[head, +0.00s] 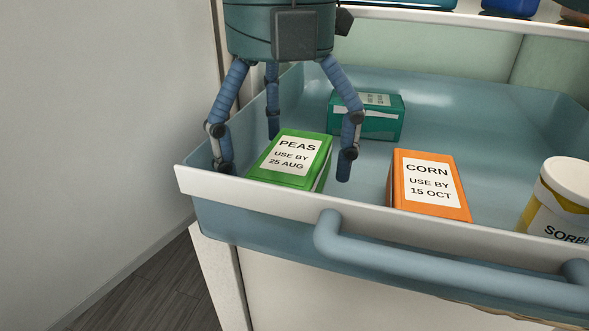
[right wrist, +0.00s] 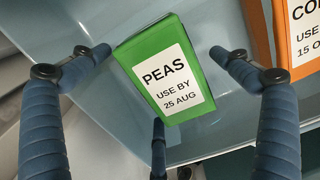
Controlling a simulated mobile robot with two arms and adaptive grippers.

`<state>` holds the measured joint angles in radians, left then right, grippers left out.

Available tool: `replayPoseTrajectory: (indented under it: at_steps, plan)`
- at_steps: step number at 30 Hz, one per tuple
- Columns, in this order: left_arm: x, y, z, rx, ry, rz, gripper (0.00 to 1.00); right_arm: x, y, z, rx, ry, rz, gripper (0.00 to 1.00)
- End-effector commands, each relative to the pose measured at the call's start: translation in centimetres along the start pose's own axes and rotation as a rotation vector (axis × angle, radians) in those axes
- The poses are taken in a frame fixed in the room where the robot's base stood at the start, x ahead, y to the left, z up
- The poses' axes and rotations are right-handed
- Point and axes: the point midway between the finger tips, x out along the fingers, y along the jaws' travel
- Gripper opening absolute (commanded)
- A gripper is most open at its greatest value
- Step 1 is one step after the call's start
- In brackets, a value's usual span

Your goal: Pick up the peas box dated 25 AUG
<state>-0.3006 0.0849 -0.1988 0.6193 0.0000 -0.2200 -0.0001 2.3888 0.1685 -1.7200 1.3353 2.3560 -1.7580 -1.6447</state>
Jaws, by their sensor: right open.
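The green peas box (head: 290,160) with a white label reading "PEAS USE BY 25 AUG" lies in the front left corner of the blue drawer. It also shows in the right wrist view (right wrist: 165,72), near the middle. My right gripper (head: 284,166) is open above and around it. Its blue fingers hang spread, one left of the box, one right and one behind. I see no finger clearly pressing on the box. My left gripper is in neither view.
An orange corn box (head: 432,185), "USE BY 15 OCT", stands to the right. A teal box (head: 366,119) lies behind. A sorbet tub (head: 558,200) stands at far right. The drawer's front rim (head: 270,194) and handle (head: 450,265) are in front.

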Motion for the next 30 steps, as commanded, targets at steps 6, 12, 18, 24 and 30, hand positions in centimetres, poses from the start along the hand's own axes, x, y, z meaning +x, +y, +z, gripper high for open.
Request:
replayPoseTrajectory:
  at_steps: [6, 12, 18, 24, 30]
  plan:
    - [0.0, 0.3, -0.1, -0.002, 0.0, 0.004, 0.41, 0.0, 0.0, 0.0, 0.0, 0.0, 0.001, 0.87]
    - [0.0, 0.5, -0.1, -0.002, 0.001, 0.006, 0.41, 0.0, 0.0, 0.0, 0.0, 0.0, 0.001, 0.47]
    - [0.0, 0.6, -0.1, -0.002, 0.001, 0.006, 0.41, -0.1, 0.0, 0.0, 0.0, 0.0, 0.001, 0.4]
    - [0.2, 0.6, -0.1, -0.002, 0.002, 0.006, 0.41, -0.7, 0.1, 0.0, -0.001, 0.0, 0.004, 0.4]
    - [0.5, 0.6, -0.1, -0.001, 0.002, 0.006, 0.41, -3.2, 0.2, -0.1, -0.001, 0.002, 0.005, 0.4]
